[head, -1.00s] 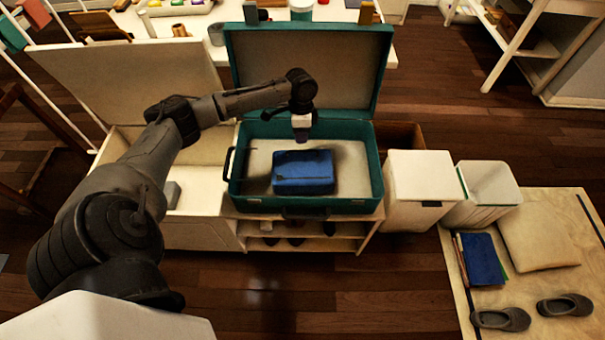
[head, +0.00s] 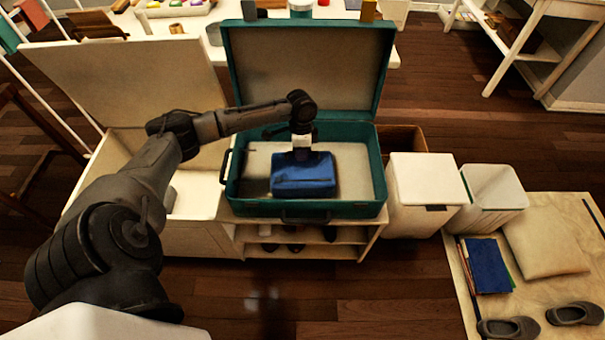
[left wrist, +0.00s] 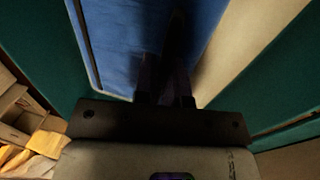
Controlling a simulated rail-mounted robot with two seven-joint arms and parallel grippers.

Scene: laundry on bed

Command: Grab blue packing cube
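The blue packing cube (head: 304,178) lies in the open teal suitcase (head: 310,210), on its pale lining. My left gripper (head: 301,154) reaches down from above to the cube's far edge in the head view. In the left wrist view the dark fingers of the left gripper (left wrist: 166,85) point down over the blue cube (left wrist: 120,40). They are in deep shadow, so I cannot tell whether they are open, shut or touching the cube. My right gripper is not in view.
The suitcase lid (head: 305,65) stands up behind. A white bin (head: 425,190) and an open bin (head: 492,200) stand to the right. An open white chest (head: 195,195) is to the left. Grey shoes and a blue book (head: 487,265) lie on a mat at right.

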